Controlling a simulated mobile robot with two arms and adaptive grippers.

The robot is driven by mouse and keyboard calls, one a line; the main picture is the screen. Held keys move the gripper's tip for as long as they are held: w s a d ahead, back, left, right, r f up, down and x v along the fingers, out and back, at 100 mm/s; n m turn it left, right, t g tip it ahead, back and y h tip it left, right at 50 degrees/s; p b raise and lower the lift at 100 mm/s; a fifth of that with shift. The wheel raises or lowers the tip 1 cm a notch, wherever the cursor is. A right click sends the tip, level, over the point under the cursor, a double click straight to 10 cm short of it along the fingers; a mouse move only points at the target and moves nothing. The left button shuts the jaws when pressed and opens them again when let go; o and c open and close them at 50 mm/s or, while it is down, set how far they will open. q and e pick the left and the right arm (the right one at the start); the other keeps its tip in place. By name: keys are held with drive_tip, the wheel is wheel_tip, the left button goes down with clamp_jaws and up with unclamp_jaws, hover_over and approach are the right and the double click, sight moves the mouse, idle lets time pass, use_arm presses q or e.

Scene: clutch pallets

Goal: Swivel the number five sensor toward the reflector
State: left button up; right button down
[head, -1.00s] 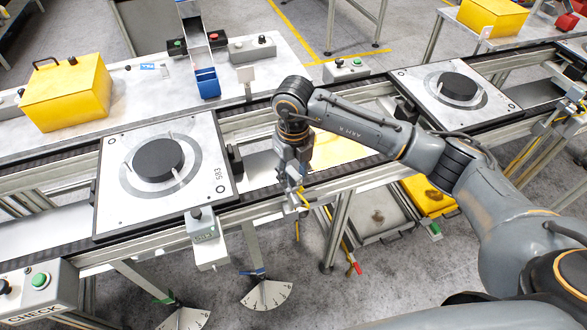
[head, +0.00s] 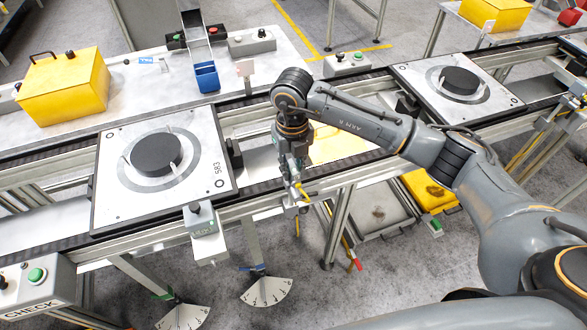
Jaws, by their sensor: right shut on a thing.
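My right gripper (head: 297,189) reaches down from above to the near rail of the conveyor, right of the left pallet. It is shut on a small sensor at that rail, mostly hidden by the fingers. A yellow plug or cable end (head: 303,193) shows beside the fingertips. Its number cannot be read. A small pale plate on a post (head: 245,69), which looks like the reflector, stands at the far side of the conveyor, up and left of the gripper. My left gripper is not in view.
A pallet (head: 112,202) with a black round clutch (head: 156,156) lies on the conveyor at left; another pallet (head: 504,100) is at right. A grey box with a knob (head: 203,218) stands on the near rail left of the gripper. Fan-shaped scales (head: 267,291) hang below.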

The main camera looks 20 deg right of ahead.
drive_tip(key=shift+m, duration=0.4)
drive_tip(key=c, duration=1.2)
unclamp_jaws()
wheel_tip(320, 180, up, 12)
